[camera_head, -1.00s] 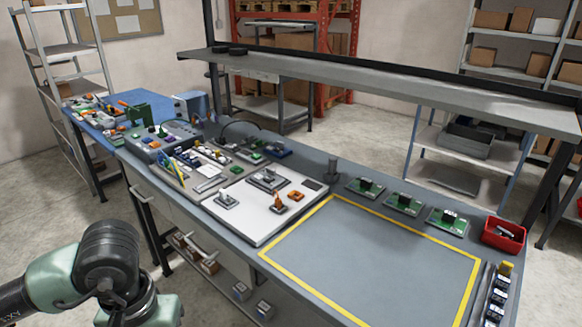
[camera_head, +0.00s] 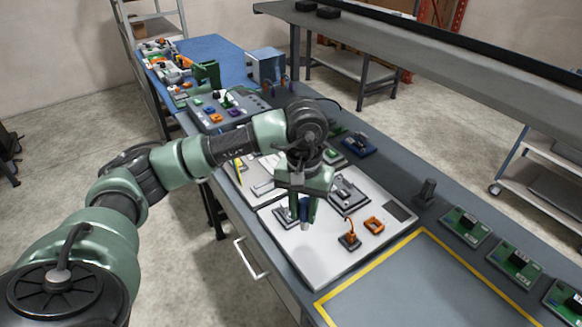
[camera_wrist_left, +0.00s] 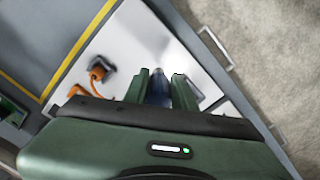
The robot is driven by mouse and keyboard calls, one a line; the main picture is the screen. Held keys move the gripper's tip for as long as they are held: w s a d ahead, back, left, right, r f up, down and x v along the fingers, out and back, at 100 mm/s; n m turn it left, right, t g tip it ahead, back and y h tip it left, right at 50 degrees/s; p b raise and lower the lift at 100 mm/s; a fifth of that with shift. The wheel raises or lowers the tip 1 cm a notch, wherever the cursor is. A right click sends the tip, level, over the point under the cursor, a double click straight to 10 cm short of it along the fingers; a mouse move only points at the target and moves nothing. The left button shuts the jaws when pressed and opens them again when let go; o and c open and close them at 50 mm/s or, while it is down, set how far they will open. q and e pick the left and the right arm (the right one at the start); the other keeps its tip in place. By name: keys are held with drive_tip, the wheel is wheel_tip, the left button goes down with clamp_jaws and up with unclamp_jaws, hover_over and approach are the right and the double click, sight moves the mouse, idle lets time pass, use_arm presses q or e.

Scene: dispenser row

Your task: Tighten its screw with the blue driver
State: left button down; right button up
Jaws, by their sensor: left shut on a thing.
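My left gripper (camera_head: 303,208) is over the white board (camera_head: 318,262), shut on a blue driver (camera_head: 307,213) that points down. In the left wrist view the blue driver (camera_wrist_left: 158,88) sits between the two green fingers (camera_wrist_left: 157,86). A grey fixture (camera_head: 284,218) lies on the board just beside and behind the driver, partly hidden by the gripper. A second grey fixture (camera_head: 347,196) lies to the right. The driver's tip and any screw under it are too small or hidden to make out, so I cannot tell whether they touch. My right gripper is not in view.
An orange part on a dark base (camera_head: 349,238) and an orange square ring (camera_head: 373,225) lie on the board, right of the gripper. A dark post (camera_head: 425,193) and green circuit boards (camera_head: 466,227) stand farther right. The yellow-outlined area (camera_head: 430,285) is empty.

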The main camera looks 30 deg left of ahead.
use_arm(q)
drive_tip(key=shift+n, duration=0.8)
drive_tip(key=w+a, duration=0.1)
drive_tip(key=a, duration=0.1)
drive_tip(key=w+a, duration=0.1)
drive_tip(key=a, duration=0.1)
drive_tip(key=w+a+f, duration=0.1)
drive_tip(key=shift+a, duration=0.4)
drive_tip(key=shift+r, duration=0.1)
drive_tip(key=n, duration=0.2)
drive_tip(key=shift+d+n, duration=0.15)
drive_tip(key=shift+n, duration=0.15)
drive_tip(key=n, duration=0.7)
drive_tip(key=w+n, duration=0.1)
drive_tip(key=n, duration=1.3)
drive_tip(key=shift+w+d, duration=0.1)
drive_tip(key=shift+w, duration=0.3)
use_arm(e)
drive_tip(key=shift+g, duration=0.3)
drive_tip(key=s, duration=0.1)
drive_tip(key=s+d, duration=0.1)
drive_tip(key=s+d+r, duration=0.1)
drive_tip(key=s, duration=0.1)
